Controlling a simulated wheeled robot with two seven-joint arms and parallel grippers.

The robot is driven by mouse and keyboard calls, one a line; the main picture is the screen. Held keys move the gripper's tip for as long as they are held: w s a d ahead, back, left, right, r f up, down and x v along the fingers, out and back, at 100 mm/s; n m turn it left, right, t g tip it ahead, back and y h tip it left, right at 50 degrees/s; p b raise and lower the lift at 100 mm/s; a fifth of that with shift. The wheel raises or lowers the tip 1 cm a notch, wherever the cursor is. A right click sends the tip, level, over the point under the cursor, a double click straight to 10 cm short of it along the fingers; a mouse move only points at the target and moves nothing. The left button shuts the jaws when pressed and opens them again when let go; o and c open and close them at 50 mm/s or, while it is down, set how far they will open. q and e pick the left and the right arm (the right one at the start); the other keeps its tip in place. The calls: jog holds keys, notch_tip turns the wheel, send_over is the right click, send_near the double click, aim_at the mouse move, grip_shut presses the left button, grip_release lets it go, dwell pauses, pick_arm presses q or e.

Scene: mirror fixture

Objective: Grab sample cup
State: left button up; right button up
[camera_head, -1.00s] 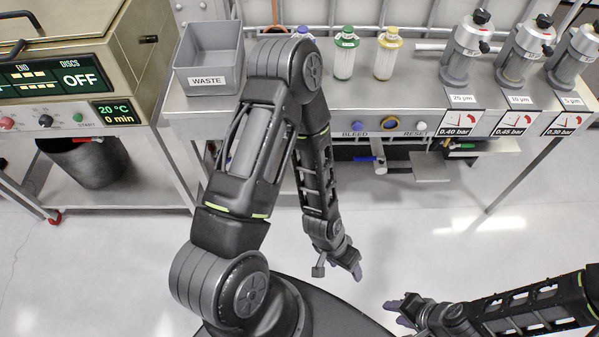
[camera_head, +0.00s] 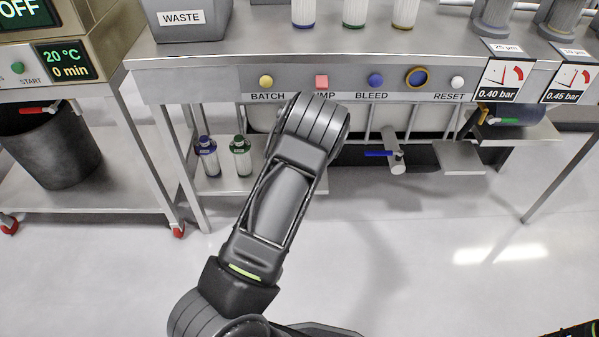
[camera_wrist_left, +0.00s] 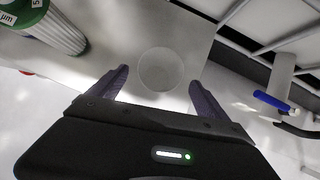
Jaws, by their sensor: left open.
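The sample cup (camera_wrist_left: 161,69) shows in the left wrist view as a pale, round, see-through shape on a light grey shelf (camera_wrist_left: 140,22). My left gripper (camera_wrist_left: 159,77) is open, with one dark finger on each side of the cup's near part. I cannot tell whether either finger touches it. In the head view, my left arm covers the middle of the picture and hides both its gripper and the cup. My right gripper is out of view.
A blue-handled valve (camera_head: 392,155) hangs under the bench; its handle shows at the right in the wrist view (camera_wrist_left: 271,101). Bottles with a blue cap (camera_head: 208,160) and a green cap (camera_head: 241,158) stand on the lower shelf. The bench front (camera_head: 520,60) overhangs.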

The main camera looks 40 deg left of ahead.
pick_arm(q)
jog(key=shift+b+x, duration=0.55)
jog(key=shift+x, duration=0.8)
jog(key=b+x, duration=0.2)
jog(key=x, duration=0.2)
jog(key=shift+f+b, duration=0.15)
jog(key=shift+b, duration=0.25)
jog(key=shift+w+a+f, duration=0.2)
jog(key=shift+a+f, duration=0.1)
jog(key=shift+f, duration=0.05)
jog(key=shift+r, duration=0.1)
